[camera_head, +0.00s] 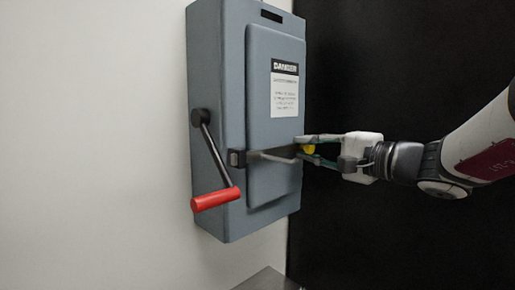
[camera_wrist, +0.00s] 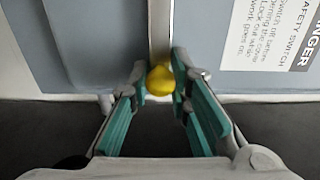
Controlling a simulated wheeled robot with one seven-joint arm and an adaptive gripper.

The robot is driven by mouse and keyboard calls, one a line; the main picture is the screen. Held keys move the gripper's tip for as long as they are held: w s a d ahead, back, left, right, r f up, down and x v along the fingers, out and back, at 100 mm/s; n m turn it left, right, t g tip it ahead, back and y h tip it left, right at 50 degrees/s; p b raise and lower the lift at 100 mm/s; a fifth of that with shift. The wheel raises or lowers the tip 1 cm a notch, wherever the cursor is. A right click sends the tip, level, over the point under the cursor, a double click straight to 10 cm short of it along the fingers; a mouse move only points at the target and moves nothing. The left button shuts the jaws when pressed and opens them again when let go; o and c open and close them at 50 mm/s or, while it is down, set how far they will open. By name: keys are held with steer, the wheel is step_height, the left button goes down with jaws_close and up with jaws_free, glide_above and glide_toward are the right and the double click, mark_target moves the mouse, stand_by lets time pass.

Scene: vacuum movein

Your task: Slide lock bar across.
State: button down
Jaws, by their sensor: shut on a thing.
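The lock bar (camera_head: 272,157) is a thin grey metal rod running across the lower front of a grey switch box (camera_head: 222,60). Its left end sits at a dark bracket (camera_head: 237,159) on the box. A yellow knob (camera_head: 308,149) is at its right end. My gripper (camera_head: 304,149) reaches in from the right and is shut on the yellow knob. In the wrist view the knob (camera_wrist: 161,80) sits between the green finger pads, and the bar (camera_wrist: 159,30) runs away from it. The fingers partly hide the knob in the head view.
A lever with a red handle (camera_head: 215,198) hangs tilted on the left side of the box. A "DANGER" label (camera_head: 285,90) is on the cover. A white wall (camera_head: 90,130) is at left, and a black surface (camera_head: 400,60) is behind my arm.

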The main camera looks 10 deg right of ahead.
mark_target(291, 149)
steer(key=shift+s+a+b, duration=0.35)
steer(key=shift+s+a, duration=0.15)
steer(key=shift+a, duration=0.2)
steer(key=shift+s+a+b, duration=0.35)
steer(key=shift+s+a, duration=0.1)
steer(key=shift+a, duration=0.25)
steer(key=c, duration=1.5)
jaws_free()
steer(key=shift+s+a, duration=0.1)
steer(key=shift+s, duration=0.05)
steer(key=shift+o, duration=0.2)
steer(key=shift+s+d, duration=0.1)
steer(key=shift+d, duration=0.15)
steer(key=v, duration=1.1)
steer(key=shift+s, duration=0.25)
steer(key=shift+d, duration=0.1)
